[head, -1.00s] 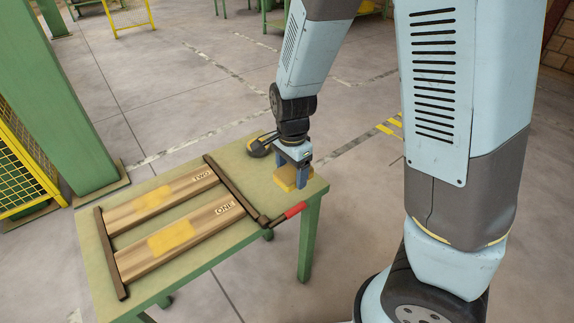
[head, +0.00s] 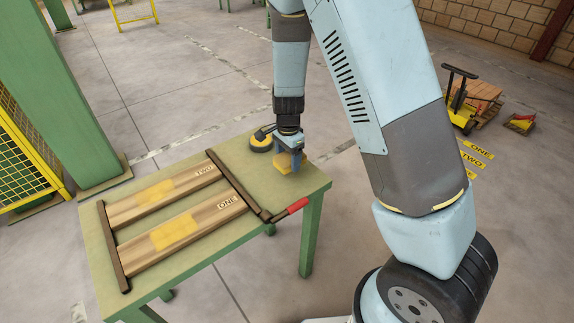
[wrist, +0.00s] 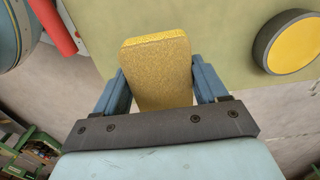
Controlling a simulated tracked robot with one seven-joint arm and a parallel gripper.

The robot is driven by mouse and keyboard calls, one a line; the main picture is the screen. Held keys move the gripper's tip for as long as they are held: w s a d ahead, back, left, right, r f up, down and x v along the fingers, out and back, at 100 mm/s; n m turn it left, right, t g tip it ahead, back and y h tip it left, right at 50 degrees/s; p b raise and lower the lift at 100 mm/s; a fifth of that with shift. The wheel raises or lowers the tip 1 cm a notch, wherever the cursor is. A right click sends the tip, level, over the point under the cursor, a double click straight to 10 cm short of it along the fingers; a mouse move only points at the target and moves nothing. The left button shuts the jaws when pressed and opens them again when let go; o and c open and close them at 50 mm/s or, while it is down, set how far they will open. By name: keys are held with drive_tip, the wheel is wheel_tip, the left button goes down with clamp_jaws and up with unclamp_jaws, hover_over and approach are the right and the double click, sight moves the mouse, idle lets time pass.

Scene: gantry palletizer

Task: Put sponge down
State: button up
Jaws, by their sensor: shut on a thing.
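A yellow sponge (head: 282,164) is in my gripper (head: 290,159) over the back right part of the green table (head: 290,196). In the wrist view the sponge (wrist: 160,70) sits between the two blue fingers of my gripper (wrist: 160,88), which is shut on it. I cannot tell whether its underside touches the tabletop.
Boards marked ONE (head: 190,228) and TWO (head: 160,192), each with a yellow patch, lie left between dark bars. A red handle (head: 291,209) is at the right edge. A round yellow-and-dark thing (head: 261,140) stands left of my gripper.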

drive_tip(key=shift+w+f, duration=0.7)
drive_tip(key=shift+f, duration=1.6)
drive_tip(key=shift+f, duration=0.1)
drive_tip(key=o, duration=1)
